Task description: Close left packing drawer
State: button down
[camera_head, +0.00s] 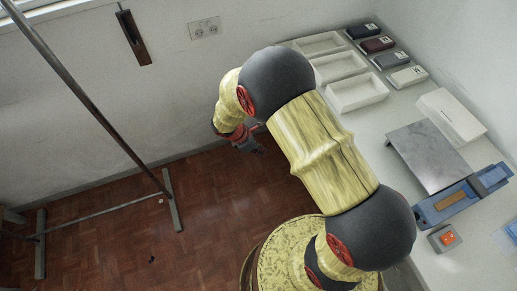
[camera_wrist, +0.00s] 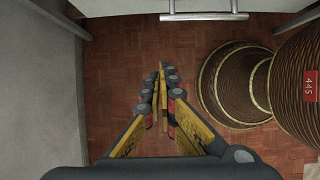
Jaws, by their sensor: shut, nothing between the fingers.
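My gripper (camera_head: 250,140) hangs over the brick-red floor to the left of the worktable in the head view. In the wrist view my gripper (camera_wrist: 160,78) is shut, its fingertips together with nothing between them. A pale drawer front or panel (camera_wrist: 120,7) with a metal bar handle (camera_wrist: 204,16) shows at the top edge of the wrist view. The handle is beyond the fingertips and apart from them. Whether this is the left packing drawer, and how far it stands out, I cannot tell. No drawer shows in the head view, where my arm covers part of the table's near edge.
The worktable (camera_head: 385,120) holds white trays (camera_head: 357,92), several small boxes (camera_head: 407,77), a grey slab (camera_head: 428,155) and a blue device (camera_head: 445,203). A metal rack (camera_head: 105,100) stands at left. A grey panel (camera_wrist: 38,100) borders the wrist view's left. Floor between is clear.

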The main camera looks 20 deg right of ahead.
jog(key=d+f+b, duration=0.2)
jog(key=d+f, duration=0.1)
jog(key=d, duration=0.3)
jog(key=shift+f, duration=0.35)
jog(key=shift+w+d, duration=0.1)
jog(key=shift+d, duration=0.1)
jog(key=d, duration=0.5)
jog(key=d+p, duration=0.1)
jog(key=d, duration=1.1)
jog(key=shift+w+p, duration=0.3)
jog(key=shift+p, duration=0.1)
jog(key=shift+d, duration=0.1)
